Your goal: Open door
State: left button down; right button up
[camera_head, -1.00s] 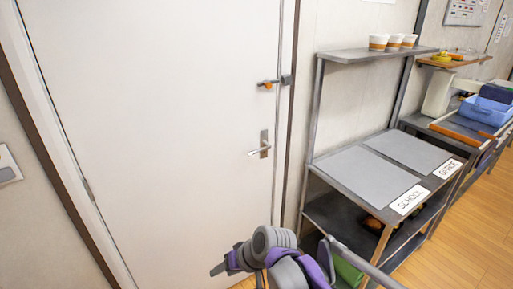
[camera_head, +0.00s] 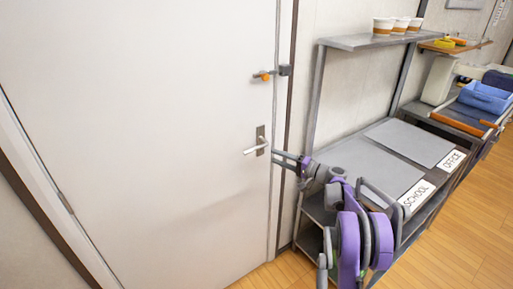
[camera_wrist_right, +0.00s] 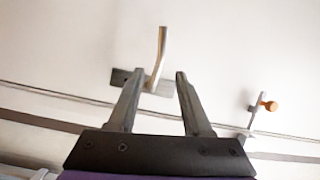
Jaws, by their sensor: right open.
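The white door (camera_head: 150,130) is shut in its frame. Its silver lever handle (camera_head: 257,149) sits on a grey plate near the right edge and points left. A latch with an orange knob (camera_head: 264,76) is above the handle. My right gripper (camera_head: 275,158) is open and empty, with its fingers just right of the handle plate. In the right wrist view, the open fingertips (camera_wrist_right: 160,73) are on either side of the handle (camera_wrist_right: 158,55) as seen by the camera; I cannot tell whether they touch it. My left gripper is out of view.
A metal shelf unit (camera_head: 312,110) stands right of the door, with mats labelled school and office and white-brown cups (camera_head: 400,25) on top. A blue bin (camera_head: 486,97) is further right. Wooden floor (camera_head: 455,225) is free at the lower right.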

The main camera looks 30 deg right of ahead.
aim_at(255, 149)
jog(key=p+x, duration=0.1)
jog(key=x, duration=0.9)
jog(key=shift+w+a+r+p, duration=0.1)
jog(key=shift+w+a+p, duration=0.15)
jog(key=shift+p, duration=0.1)
grip_shut()
dwell(0.9)
